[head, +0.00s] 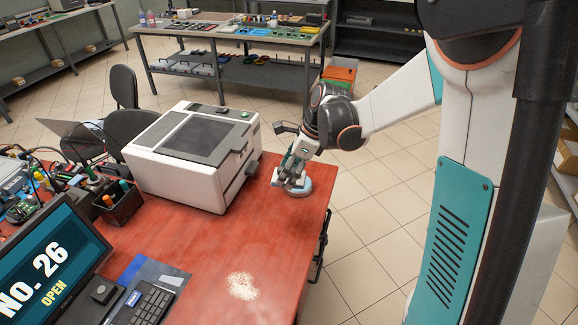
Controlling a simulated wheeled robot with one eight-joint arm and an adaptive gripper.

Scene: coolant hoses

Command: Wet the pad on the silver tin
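My gripper (291,179) points down near the right edge of the red table (215,245), beside the white machine. Under and around its fingertips is a low, round, pale blue-grey thing (302,190), which may be the silver tin. The fingers cover part of it. I cannot make out a separate pad, nor whether the fingers touch or grip anything.
The white box-shaped machine (190,155) stands close left of my gripper. A pale crumbly patch (241,286) lies on the table front. A monitor (50,268), keyboard (145,305) and black pen holder (118,203) fill the left side.

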